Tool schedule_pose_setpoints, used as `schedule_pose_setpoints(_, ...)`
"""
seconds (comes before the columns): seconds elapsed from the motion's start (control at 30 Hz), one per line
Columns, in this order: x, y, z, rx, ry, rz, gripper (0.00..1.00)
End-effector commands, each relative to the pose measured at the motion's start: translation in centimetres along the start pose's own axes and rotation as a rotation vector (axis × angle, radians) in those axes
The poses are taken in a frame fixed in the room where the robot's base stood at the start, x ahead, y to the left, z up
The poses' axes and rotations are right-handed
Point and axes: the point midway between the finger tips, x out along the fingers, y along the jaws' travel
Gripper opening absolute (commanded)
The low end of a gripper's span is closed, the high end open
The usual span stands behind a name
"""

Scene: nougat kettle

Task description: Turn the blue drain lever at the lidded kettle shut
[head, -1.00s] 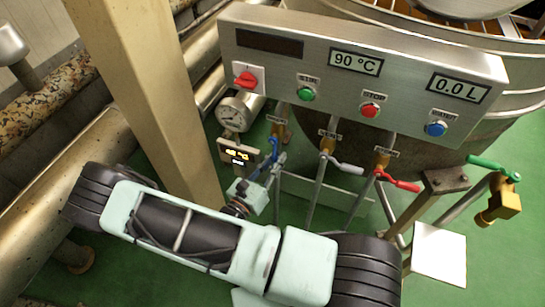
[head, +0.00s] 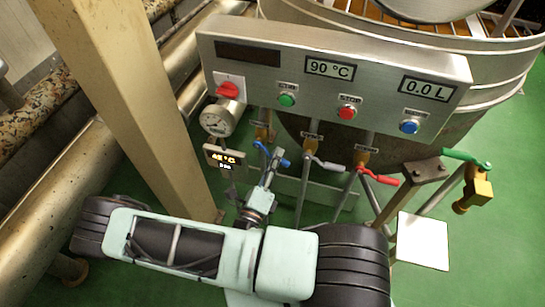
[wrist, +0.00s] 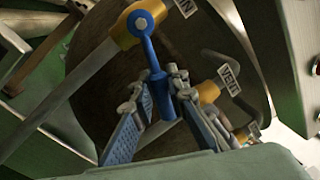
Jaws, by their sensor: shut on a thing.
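The blue lever (head: 284,162) sits on the leftmost valve below the control panel, and its handle slants down to the right. In the wrist view the blue lever (wrist: 148,48) runs from a brass valve body (wrist: 128,27) down between my fingers. My gripper (wrist: 157,84) is shut on its handle; the fingers partly hide the handle's end. In the head view my gripper (head: 272,164) is small, reaching up to the lever from below. The kettle (head: 480,80) stands behind the panel, only partly in view.
The control panel (head: 330,45) overhangs the valves. A grey lever (head: 328,164) and a red lever (head: 380,178) are close on the right. A gauge (head: 218,118) and small display (head: 225,158) are on the left, near a beige post (head: 125,90). A green-handled tap (head: 476,180) stands far right.

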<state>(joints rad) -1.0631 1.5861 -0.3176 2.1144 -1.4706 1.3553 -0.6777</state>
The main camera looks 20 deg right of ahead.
Motion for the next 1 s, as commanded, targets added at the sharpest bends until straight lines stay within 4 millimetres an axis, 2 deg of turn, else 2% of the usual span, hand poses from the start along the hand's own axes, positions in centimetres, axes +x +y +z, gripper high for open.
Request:
schedule_pose_setpoints(0.2,0.2,-1.4,0.1,-0.178,-0.035,-0.001,0.00)
schedule_pose_setpoints(0.5,0.4,-2.3,0.4,-0.335,-0.066,0.000,0.00)
schedule_pose_setpoints(1.0,0.5,-2.6,0.5,-0.399,-0.079,-0.001,0.00)
